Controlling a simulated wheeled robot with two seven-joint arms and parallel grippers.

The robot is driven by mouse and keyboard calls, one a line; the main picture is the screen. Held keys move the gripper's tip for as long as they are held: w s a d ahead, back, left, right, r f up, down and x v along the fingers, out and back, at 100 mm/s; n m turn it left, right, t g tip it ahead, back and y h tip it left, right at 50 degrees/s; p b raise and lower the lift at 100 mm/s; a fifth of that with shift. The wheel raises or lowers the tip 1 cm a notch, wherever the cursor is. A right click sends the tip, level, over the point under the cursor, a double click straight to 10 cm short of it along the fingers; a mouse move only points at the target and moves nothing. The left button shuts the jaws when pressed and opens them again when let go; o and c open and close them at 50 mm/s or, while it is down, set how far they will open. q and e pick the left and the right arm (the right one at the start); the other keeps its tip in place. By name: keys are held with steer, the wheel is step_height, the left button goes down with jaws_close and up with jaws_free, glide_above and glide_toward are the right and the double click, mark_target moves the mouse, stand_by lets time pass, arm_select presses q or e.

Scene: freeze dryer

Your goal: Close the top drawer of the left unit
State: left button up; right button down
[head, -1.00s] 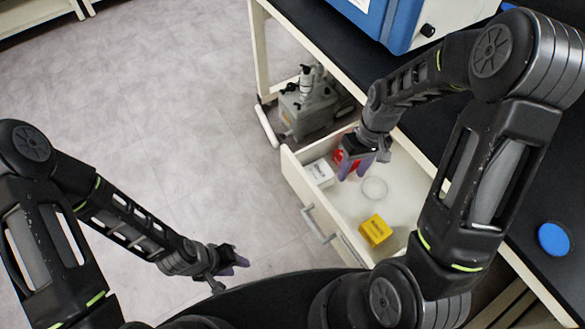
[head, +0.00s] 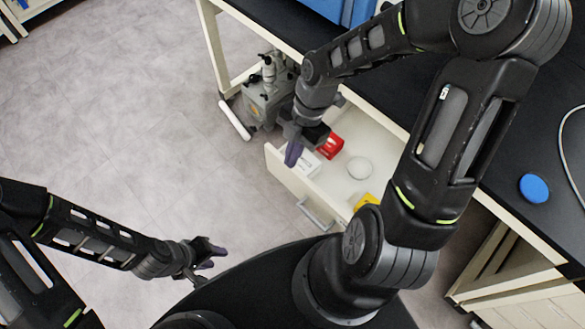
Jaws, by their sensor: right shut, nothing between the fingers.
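The open cream drawer (head: 278,171) sticks out from under the black bench. Inside are a white box (head: 306,163), a red box (head: 331,146), a clear round dish (head: 360,168) and a yellow box (head: 366,201) mostly behind my arm. My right gripper (head: 293,154) is shut and empty, over the drawer's left front corner in the picture; I cannot tell whether it touches. My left gripper (head: 217,256) is open and empty, over the floor left of the drawer.
A grey pump (head: 266,103) stands on the floor left of the drawer, by a bench leg (head: 216,55). The black benchtop (head: 400,85) carries a blue-sided machine (head: 345,10) and a blue disc (head: 533,188). The floor at left is clear.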

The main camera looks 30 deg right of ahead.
mark_target(297, 174)
step_height(297, 174, down, 9)
steer(key=shift+a+f, duration=0.1)
steer(key=shift+w+d+f, duration=0.1)
steer(key=shift+d, duration=0.35)
stand_by(0.5)
steer(key=shift+w+d+p, duration=0.2)
steer(key=shift+d+p, duration=0.1)
steer(key=shift+d, duration=0.25)
steer(key=w+d, duration=0.2)
steer(key=d, duration=0.6)
steer(key=w+d, duration=0.2)
steer(key=d, duration=0.5)
steer(key=shift+w+d, duration=0.35)
steer(key=shift+d, duration=0.05)
